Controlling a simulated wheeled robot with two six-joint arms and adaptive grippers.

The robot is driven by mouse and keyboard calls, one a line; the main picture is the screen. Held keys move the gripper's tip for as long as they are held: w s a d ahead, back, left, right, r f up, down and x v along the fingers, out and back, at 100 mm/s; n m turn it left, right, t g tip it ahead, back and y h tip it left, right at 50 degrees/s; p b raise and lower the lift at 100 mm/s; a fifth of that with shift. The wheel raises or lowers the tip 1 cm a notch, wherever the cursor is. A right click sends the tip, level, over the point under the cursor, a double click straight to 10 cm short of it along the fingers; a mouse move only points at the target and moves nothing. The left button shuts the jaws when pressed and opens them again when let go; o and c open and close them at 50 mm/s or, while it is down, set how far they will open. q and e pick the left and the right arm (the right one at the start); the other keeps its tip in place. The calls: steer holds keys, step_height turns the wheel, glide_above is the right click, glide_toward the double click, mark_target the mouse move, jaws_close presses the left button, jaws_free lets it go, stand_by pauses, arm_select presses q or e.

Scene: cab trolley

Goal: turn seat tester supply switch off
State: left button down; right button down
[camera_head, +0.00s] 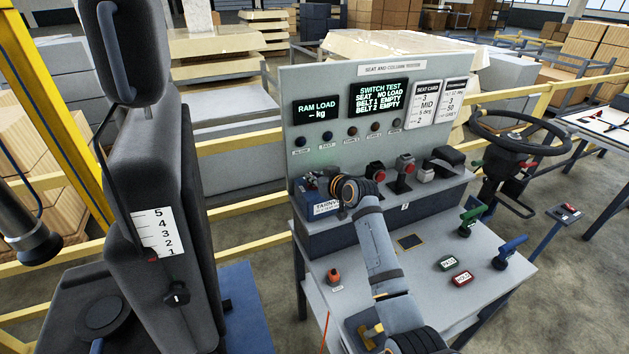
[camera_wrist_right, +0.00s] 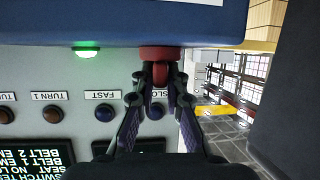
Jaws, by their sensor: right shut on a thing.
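The seat and column tester (camera_head: 420,88) stands on a grey bench with its displays lit. A blue box (camera_head: 322,205) sits at the left of its shelf. In the right wrist view, the blue box (camera_wrist_right: 180,22) fills the top, with a red knob (camera_wrist_right: 160,54) on it and a lit green lamp (camera_wrist_right: 87,51) beside the knob. My right gripper (camera_wrist_right: 160,80) is shut on the red knob, one finger on each side. In the head view my right gripper (camera_head: 318,181) is small beside the box and partly hidden by my wrist.
A dark seat (camera_head: 150,190) stands close on the left. Red-topped switches (camera_head: 405,165) are right of my wrist. A steering wheel (camera_head: 520,130) stands at the right. The bench front carries an orange knob (camera_head: 334,276), green and blue handles and two labelled buttons.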

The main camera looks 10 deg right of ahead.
steer(key=n+g+y+b, duration=0.2)
steer(key=n+y+b, duration=0.1)
steer(key=b, duration=0.2)
steer(key=n+g+y+b, duration=0.3)
steer(key=n+y+b, duration=0.1)
steer(key=b, duration=0.2)
steer(key=shift+w+d+f, duration=0.15)
steer(key=shift+d+f, duration=0.05)
steer(key=shift+r+n+g+y+b, duration=0.15)
steer(key=shift+n+g+y+b, duration=0.35)
steer(key=shift+n+g+b, duration=0.45)
steer(key=c, duration=1.4)
jaws_free()
steer(key=v, duration=1.2)
